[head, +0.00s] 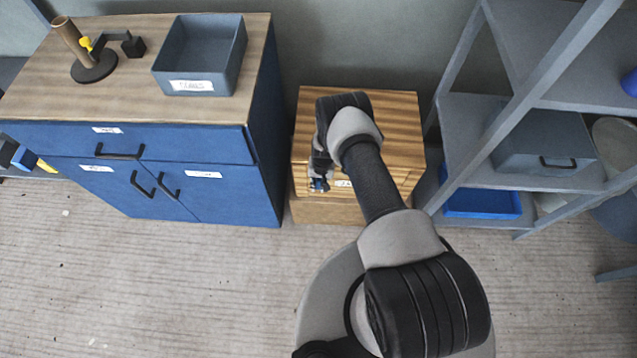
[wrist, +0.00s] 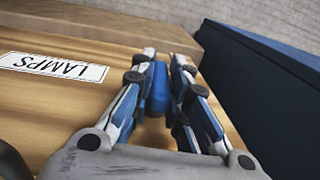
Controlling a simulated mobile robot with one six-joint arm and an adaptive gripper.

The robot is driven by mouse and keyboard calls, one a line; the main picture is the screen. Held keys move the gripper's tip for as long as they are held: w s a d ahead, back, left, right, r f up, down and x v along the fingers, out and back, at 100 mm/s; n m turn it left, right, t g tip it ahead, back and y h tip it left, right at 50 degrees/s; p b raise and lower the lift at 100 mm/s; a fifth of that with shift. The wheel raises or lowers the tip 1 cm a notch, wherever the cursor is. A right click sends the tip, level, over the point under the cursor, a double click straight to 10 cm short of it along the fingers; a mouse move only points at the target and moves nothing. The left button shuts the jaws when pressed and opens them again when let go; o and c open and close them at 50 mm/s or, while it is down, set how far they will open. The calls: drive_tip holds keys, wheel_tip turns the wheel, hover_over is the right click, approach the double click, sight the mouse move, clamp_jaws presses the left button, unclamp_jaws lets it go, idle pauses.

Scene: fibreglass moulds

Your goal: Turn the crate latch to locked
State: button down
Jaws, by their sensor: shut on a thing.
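In the head view my gripper (head: 320,180) is small, at the crate's front left, and my arm covers part of the crate.
The blue cabinet (head: 265,150) stands close on the crate's left; its side (wrist: 265,85) also shows in the wrist view. The grey shelf rack (head: 520,170) stands on the right, with a blue tray (head: 482,204) low down. The floor (head: 180,285) in front is clear.

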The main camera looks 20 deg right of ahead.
drive_tip(key=shift+w+d+r+y, duration=0.1)
drive_tip(key=shift+w+y, duration=0.15)
drive_tip(key=shift+y, duration=0.05)
drive_tip(key=c, duration=1.6)
unclamp_jaws()
drive_tip(key=shift+o, duration=0.2)
drive_tip(key=shift+s, duration=0.1)
wheel_tip(320, 180, up, 12)
drive_tip(key=d, duration=0.1)
drive_tip(key=shift+s+d, duration=0.25)
